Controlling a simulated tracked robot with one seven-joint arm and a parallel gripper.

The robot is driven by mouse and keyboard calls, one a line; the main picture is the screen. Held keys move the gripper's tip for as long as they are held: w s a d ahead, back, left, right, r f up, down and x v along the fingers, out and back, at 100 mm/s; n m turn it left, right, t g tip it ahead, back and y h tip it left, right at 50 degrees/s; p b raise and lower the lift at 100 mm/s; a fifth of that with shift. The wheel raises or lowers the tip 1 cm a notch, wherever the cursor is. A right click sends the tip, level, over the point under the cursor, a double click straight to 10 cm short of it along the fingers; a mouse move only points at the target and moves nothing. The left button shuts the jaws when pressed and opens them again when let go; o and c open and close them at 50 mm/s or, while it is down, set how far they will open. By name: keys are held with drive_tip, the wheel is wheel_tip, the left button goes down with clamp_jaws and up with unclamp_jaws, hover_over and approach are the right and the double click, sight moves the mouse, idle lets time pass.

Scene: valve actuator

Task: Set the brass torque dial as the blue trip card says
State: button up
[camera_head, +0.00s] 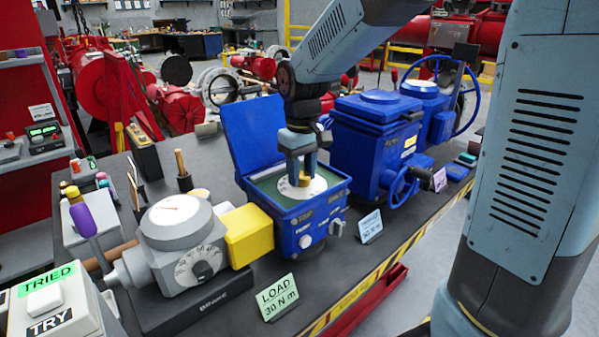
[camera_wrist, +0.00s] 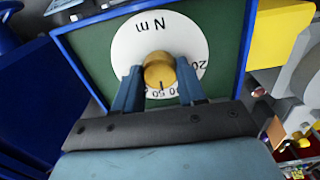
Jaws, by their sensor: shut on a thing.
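The brass torque dial (camera_head: 305,180) sits on a round white scale plate (camera_head: 318,187) inside an open blue actuator box (camera_head: 316,213). My gripper (camera_head: 303,165) reaches down from above and is shut on the dial. In the wrist view, my gripper (camera_wrist: 158,80) has one finger on each side of the brass dial (camera_wrist: 158,68). The white scale plate (camera_wrist: 137,42) carries "N m" and numbers, some hidden by the fingers. A dark mark on the dial faces the numbers at the lower edge. The blue trip card (camera_head: 369,226) stands right of the box; its print is too small to read surely.
The box's blue lid (camera_head: 252,130) stands open behind. A yellow block (camera_head: 248,234) and a grey gauge unit (camera_head: 180,240) are left. A green card (camera_head: 278,297) reads "LOAD 30 N m". A blue actuator with a handwheel (camera_head: 375,140) stands right. A TRIED/TRY button box (camera_head: 55,305) is front left.

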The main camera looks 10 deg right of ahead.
sight(303, 174)
drive_tip(key=shift+s+f+m, duration=0.1)
drive_tip(key=shift+m, duration=1)
drive_tip(key=o, duration=1.1)
drive_tip(key=shift+c, duration=0.2)
drive_tip(key=shift+r, duration=0.2)
wheel_tip(303, 174, up, 14)
drive_tip(key=shift+f, duration=0.25)
drive_tip(key=shift+d, duration=0.1)
